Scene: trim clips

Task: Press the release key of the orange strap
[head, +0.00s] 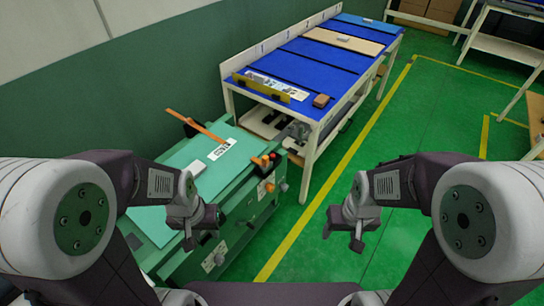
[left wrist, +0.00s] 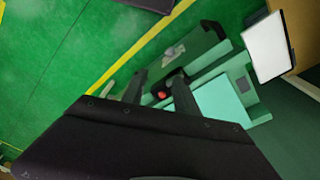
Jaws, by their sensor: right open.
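A thin orange strap (head: 200,126) stretches slantwise over the back left of the green bench (head: 150,223) in the head view. A dark part sits beside its middle, too small to tell whether it is the release key. My left gripper (head: 200,236) is in front of the bench's near side, well apart from the strap. In the left wrist view my left gripper (left wrist: 160,88) has its two fingers apart with nothing held. The strap cannot be made out there. My right gripper (head: 342,240) is open and empty over the green floor, right of the bench.
A white label (head: 221,149) lies on the bench. A blue-topped table (head: 315,62) stands behind. The floor (head: 400,150) is clear.

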